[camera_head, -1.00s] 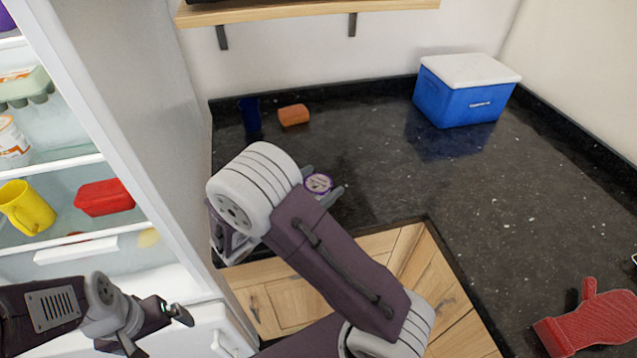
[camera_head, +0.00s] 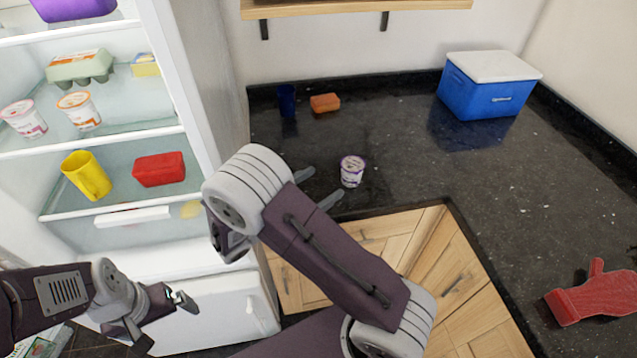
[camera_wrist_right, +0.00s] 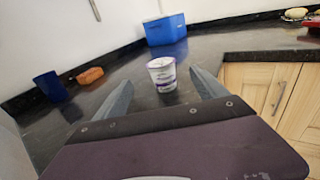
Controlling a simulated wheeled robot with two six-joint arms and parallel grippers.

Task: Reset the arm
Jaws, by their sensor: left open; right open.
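My right gripper (camera_head: 318,187) is open over the near edge of the black counter, its fingers apart and empty. A white and purple yogurt cup (camera_head: 352,171) stands upright on the counter, just beyond the fingertips. In the right wrist view the cup (camera_wrist_right: 162,74) shows between and beyond the open fingers (camera_wrist_right: 160,92), apart from them. My right forearm covers part of the counter front. My left gripper (camera_head: 158,318) is open and empty at the lower left, in front of the fridge's lower part.
An open fridge holds yogurt cups (camera_head: 79,110), a yellow mug (camera_head: 86,175) and a red container (camera_head: 159,169). On the counter stand a blue cup (camera_head: 287,100), an orange sponge-like block (camera_head: 325,103), a blue cooler (camera_head: 489,85) and a red mitt (camera_head: 592,294). The counter's middle is clear.

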